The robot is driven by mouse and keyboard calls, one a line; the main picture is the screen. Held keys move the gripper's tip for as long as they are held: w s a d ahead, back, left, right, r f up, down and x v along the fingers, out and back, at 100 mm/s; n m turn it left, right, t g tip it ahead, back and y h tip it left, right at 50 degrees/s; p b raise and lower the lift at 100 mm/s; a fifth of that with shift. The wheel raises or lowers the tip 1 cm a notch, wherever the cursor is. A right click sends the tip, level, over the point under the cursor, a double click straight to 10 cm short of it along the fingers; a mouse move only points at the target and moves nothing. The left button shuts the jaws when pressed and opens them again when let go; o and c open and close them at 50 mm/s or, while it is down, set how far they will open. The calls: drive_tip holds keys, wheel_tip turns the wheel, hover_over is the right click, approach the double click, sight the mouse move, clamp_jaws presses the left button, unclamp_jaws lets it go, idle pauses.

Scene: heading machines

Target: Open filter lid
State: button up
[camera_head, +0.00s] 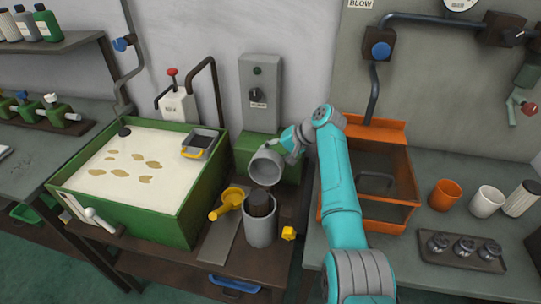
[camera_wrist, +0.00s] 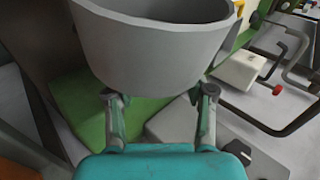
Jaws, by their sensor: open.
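A grey cup-shaped lid (camera_head: 266,168) is tilted above an upright grey canister (camera_head: 260,232). The canister is open at the top, and a dark cartridge (camera_head: 261,203) stands up out of it. My gripper (camera_head: 287,148) is at the upper right of the lid, with its fingers partly hidden. In the wrist view the lid (camera_wrist: 155,55) fills the top middle, just beyond my gripper's spread fingers (camera_wrist: 160,96). The fingers are open, one towards each side of the lid. I cannot tell whether they touch it.
A yellow funnel (camera_head: 230,200) and a yellow knob (camera_head: 288,233) flank the canister. A green tank (camera_head: 165,210) of pale liquid stands at left. An orange-framed bin (camera_head: 375,222) is close at right, under my arm. A grey control box (camera_head: 260,95) stands behind.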

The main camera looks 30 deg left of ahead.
drive_tip(key=v, duration=1.1)
drive_tip(key=shift+d, duration=0.2)
